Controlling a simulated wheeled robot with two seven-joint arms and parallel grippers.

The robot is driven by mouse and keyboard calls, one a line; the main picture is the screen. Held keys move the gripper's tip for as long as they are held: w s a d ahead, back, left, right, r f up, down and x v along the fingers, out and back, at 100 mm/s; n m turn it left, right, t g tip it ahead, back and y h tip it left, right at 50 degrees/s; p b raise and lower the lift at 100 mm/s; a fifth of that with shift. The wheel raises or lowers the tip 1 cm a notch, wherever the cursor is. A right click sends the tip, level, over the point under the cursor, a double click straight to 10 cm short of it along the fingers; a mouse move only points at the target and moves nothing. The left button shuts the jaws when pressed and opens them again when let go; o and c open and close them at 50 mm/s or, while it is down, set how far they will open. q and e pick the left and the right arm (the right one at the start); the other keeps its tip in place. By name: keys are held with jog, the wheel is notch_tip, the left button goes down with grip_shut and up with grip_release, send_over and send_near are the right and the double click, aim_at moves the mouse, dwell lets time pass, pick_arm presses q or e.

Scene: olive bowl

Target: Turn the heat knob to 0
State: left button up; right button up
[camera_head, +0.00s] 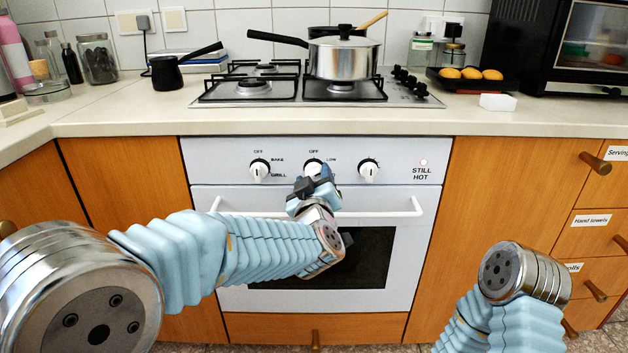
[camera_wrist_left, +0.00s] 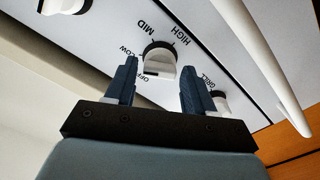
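The middle oven knob (camera_head: 313,166) is white, on the white front panel, with OFF above it and LOW beside it. In the left wrist view the knob (camera_wrist_left: 160,66) shows OFF, LOW, MID and HIGH around its dark ring. My left gripper (camera_head: 314,180) is just in front of and below this knob, hiding its lower part in the head view. In the left wrist view the left gripper (camera_wrist_left: 158,75) is open, one finger on each side of the knob, with gaps visible. The knob's exact setting is hard to read. My right gripper is out of view; only its arm shows.
The BAKE/GRILL knob (camera_head: 260,169) and a third knob (camera_head: 369,171) flank the middle one. The oven handle (camera_head: 390,212) runs below the panel, close to my left wrist. A lit STILL HOT lamp (camera_head: 423,162) is at right. A pot (camera_head: 343,58) stands on the hob above.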

pick_arm(q)
jog(key=c, duration=0.8)
jog(key=shift+o, duration=0.2)
jog(key=shift+f, duration=0.1)
jog(key=shift+n+b, duration=5.4)
jog(key=shift+n, duration=0.6)
